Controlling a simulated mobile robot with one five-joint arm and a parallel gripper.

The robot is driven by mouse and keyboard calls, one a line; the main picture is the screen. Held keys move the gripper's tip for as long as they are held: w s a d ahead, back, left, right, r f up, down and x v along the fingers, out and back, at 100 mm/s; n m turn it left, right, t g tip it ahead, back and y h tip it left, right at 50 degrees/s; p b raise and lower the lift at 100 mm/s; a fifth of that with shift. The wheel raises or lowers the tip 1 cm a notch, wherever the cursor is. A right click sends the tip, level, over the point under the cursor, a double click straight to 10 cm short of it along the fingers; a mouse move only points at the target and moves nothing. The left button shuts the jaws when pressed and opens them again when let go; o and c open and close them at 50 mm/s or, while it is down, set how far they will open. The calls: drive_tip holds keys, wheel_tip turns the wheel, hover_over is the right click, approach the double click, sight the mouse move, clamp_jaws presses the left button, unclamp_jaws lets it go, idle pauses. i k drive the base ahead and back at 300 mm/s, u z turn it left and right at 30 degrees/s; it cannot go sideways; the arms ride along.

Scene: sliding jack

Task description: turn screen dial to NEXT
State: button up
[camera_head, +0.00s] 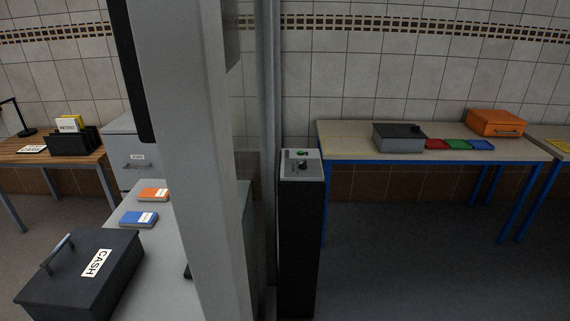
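A small dark dial (303,166) sits on the light grey top panel (301,177) of a narrow black pedestal (299,240), near the middle of the head view. A green button or light (301,153) is behind the dial on the same panel. The dial's markings are too small to read, so I cannot tell where it points. My gripper is not in view.
A grey table at left holds a black CASH box (85,275), a blue book (139,219) and an orange book (152,194). A blue-legged table (350,150) stands right of the pedestal. A large grey upright blocks the centre left. Floor at front right is clear.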

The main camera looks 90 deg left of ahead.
sight(303, 165)
drive_tip(key=u, duration=4.9)
drive_tip(key=i, duration=0.1)
drive_tip(key=z, duration=2)
drive_tip(key=k, duration=0.65)
drive_tip(key=z, duration=0.15)
drive_tip(key=i, duration=0.6)
drive_tip(key=u, duration=0.1)
